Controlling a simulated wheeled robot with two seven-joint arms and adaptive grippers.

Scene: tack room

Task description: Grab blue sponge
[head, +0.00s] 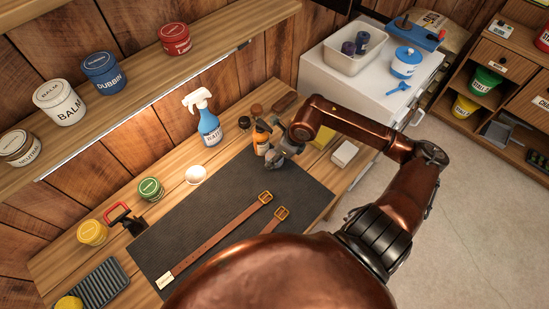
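I see no item that is clearly a blue sponge. A yellow block like a sponge (323,135) and a white block (344,153) lie on the bench's right end, partly behind my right arm. My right gripper (273,157) is low over the far right part of the dark mat (230,215), right beside an orange bottle (260,139). Its fingers are small and dark, so I cannot tell whether they are open or touch the bottle. My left gripper is out of view.
A blue-and-white spray bottle (209,130), a white round item (195,174) and a green tin (150,189) stand behind the mat. Leather straps (220,238) lie on it. A white basin (345,63) with dark blue rolls stands on the white cabinet.

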